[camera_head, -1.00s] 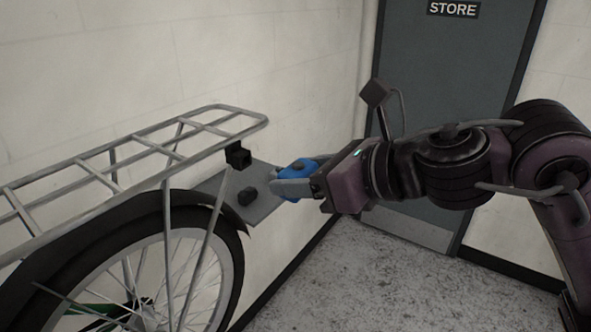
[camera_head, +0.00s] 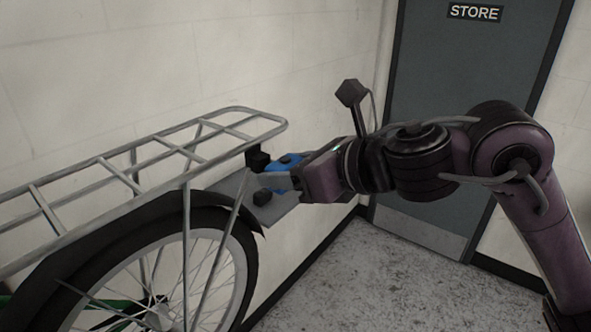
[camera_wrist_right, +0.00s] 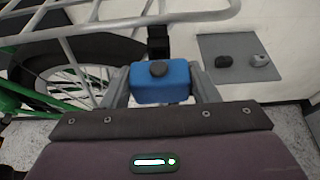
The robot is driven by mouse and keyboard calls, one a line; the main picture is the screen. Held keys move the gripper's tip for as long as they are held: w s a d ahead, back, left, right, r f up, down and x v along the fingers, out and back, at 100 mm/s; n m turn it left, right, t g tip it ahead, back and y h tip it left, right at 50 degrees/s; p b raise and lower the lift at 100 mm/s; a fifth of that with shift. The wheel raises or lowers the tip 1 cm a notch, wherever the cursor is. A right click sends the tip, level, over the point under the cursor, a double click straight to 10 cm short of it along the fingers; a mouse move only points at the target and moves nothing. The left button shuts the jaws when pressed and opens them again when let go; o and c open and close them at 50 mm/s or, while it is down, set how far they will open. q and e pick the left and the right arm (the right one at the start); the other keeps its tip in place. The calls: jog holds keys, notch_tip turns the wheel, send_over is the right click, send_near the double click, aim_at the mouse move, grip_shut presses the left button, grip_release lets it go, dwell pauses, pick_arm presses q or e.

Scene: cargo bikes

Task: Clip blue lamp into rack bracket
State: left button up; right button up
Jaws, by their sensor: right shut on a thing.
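The blue lamp (camera_head: 285,161) is a small rounded block. My right gripper (camera_head: 275,178) is shut on it. In the right wrist view the lamp (camera_wrist_right: 160,90) sits between both fingers, with a dark round knob on its near face. The black rack bracket (camera_head: 258,160) hangs under the rear end of the rack. The lamp is just right of the bracket in the head view; I cannot tell whether they touch. In the right wrist view the bracket (camera_wrist_right: 158,42) is straight beyond the lamp, roughly in line with it. My left gripper is not in view.
The grey tubular bike rack (camera_head: 200,140) stands over the rear wheel (camera_head: 185,280) and black mudguard. A grey plate (camera_wrist_right: 240,48) by the wall carries a dark piece (camera_wrist_right: 224,61) and a grey piece (camera_wrist_right: 261,59). The white wall is close behind; open floor lies right.

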dwell(0.3)
jog(key=shift+w+a, duration=0.55)
jog(key=shift+a, duration=0.2)
dwell(0.4)
jog(key=o, duration=1.1)
jog(key=shift+d, duration=0.1)
